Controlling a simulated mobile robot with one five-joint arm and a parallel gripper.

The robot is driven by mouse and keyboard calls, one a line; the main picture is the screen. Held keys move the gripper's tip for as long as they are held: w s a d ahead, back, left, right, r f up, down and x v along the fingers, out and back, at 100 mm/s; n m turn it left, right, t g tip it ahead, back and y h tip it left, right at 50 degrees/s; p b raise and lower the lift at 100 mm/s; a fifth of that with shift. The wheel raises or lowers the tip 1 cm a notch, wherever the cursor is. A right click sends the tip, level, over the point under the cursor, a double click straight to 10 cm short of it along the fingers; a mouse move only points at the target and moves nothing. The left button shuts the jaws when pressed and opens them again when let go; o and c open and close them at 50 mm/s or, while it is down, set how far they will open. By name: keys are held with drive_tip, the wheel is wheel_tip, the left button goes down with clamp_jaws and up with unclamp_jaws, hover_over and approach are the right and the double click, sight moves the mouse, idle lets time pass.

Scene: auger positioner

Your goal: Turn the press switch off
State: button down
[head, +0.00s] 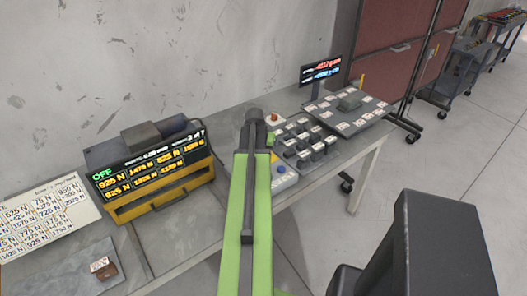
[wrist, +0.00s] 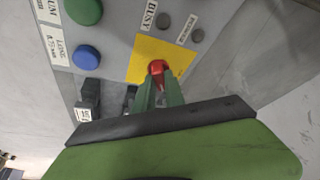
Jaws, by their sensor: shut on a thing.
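A grey control panel (wrist: 115,30) fills the upper part of the wrist view. A red knob (wrist: 156,66) stands on its yellow plate (wrist: 150,48). My gripper (wrist: 158,80) is shut on the red knob, with its green fingers around it. The lower part of the knob is hidden by the fingers. In the head view the panel (head: 284,183) shows beside my green arm, which hides the knob and the gripper tips.
A green button (wrist: 83,10), a blue button (wrist: 86,57) and a dark switch (wrist: 89,92) are near my gripper. A display (head: 150,165) reads OFF in green. Several dark switches stand on the table (head: 345,160), with a small screen (head: 320,71) behind.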

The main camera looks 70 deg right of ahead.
drive_tip(key=n+t, duration=0.1)
drive_tip(key=n, duration=0.1)
drive_tip(key=n+t, duration=0.1)
drive_tip(key=n, duration=0.2)
drive_tip(key=shift+s+n+y, duration=0.2)
drive_tip(key=shift+n+y, duration=0.1)
drive_tip(key=n, duration=0.2)
drive_tip(key=n+t+y, duration=0.1)
drive_tip(key=n, duration=0.2)
drive_tip(key=shift+s+d+t+y, duration=0.1)
drive_tip(key=shift+t+y, duration=0.2)
drive_tip(key=shift+n, duration=0.4)
drive_tip(key=c, duration=1.4)
unclamp_jaws()
drive_tip(key=p+v, duration=1.6)
drive_tip(key=v, duration=0.1)
drive_tip(key=shift+s, duration=0.2)
